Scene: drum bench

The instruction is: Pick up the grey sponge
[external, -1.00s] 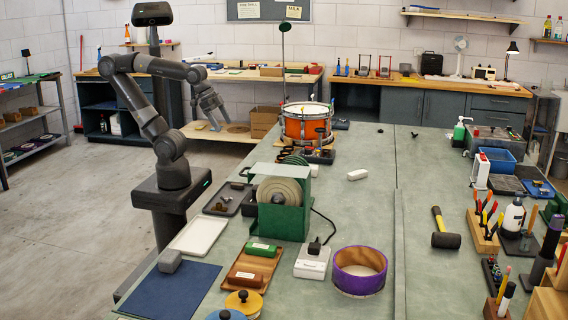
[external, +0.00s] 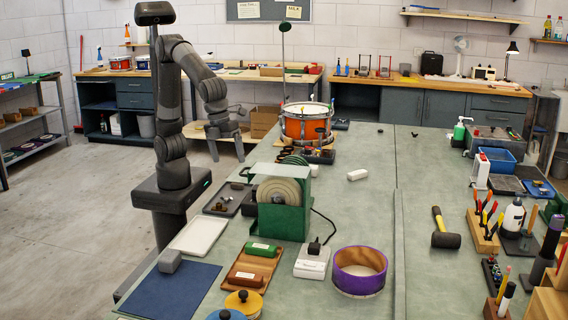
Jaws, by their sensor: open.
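The grey sponge (external: 169,261) is a small rounded block. It rests at the upper left edge of the dark blue mat (external: 178,291), close to the white tray (external: 199,236), at the near left of the bench. My gripper (external: 228,158) hangs in the air beyond the sponge and to its right, left of the orange drum. Its two fingers point down and are spread apart, with nothing between them. It is well apart from the sponge.
A green grinder-like machine (external: 283,206) and a dark tray (external: 228,199) stand between my gripper and the near bench end. A brown tray (external: 249,269) with a green block sits right of the mat. The orange drum (external: 306,124) stands behind.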

